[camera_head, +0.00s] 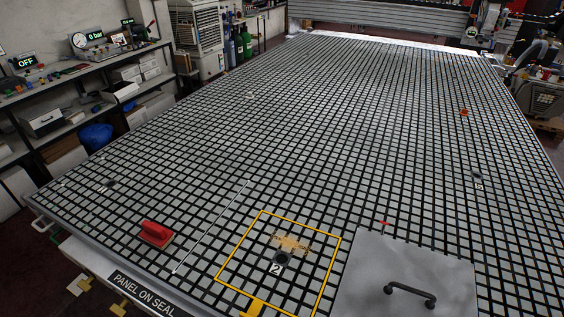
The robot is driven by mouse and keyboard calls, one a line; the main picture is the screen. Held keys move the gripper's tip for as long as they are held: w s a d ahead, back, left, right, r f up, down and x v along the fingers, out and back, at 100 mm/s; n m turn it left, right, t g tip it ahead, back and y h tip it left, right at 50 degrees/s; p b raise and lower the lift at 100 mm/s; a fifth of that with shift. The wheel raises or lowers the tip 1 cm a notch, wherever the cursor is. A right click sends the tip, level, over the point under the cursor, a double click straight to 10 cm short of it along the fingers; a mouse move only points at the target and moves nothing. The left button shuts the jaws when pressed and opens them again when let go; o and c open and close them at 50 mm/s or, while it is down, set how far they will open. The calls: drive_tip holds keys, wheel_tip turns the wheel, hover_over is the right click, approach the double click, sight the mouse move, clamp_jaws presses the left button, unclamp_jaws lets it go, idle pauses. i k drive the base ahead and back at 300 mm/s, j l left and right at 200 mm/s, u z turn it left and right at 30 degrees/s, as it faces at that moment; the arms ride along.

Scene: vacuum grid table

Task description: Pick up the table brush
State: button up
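A red block-shaped thing with a raised grip (155,234), which looks like the table brush, lies on the grid table (330,130) near its front left edge. Its underside rests on the grid and its bristles cannot be made out clearly. Nothing touches it from above. My gripper is not in view.
A yellow square frame (228,249) surrounds a dark port marked 2 and a patch of tan debris (291,243). A thin pale rod or line (212,227) lies between brush and frame. A grey panel (400,258) with a dark handle (410,297) lies at front right. Shelves stand left.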

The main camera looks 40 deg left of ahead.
sight(157, 235)
drive_tip(key=k+j+u, duration=0.1)
drive_tip(key=u, duration=2.45)
drive_tip(key=i, duration=0.05)
